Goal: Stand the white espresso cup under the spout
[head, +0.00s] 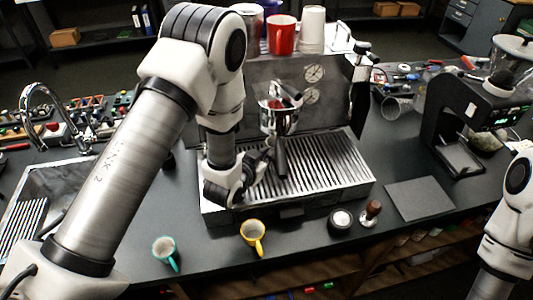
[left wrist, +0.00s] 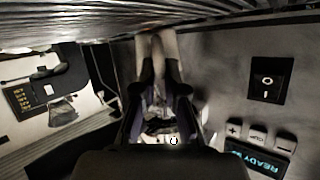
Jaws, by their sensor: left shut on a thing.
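My left gripper (head: 262,166) is low over the drip tray, beside the portafilter's dark handle (head: 281,160). In the left wrist view its fingers (left wrist: 160,75) are shut on a pale thing (left wrist: 157,45), most likely the white espresso cup. It is dark and mostly hidden, and I cannot tell whether it touches the tray. The portafilter (head: 279,118) sits in the espresso machine (head: 338,92) above the grille. The spout is not clearly visible. My right gripper is out of view; only part of the right arm shows.
The drip tray (head: 335,178) is open to the right. A red mug (head: 281,36) and white cups (head: 312,30) are on the machine.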

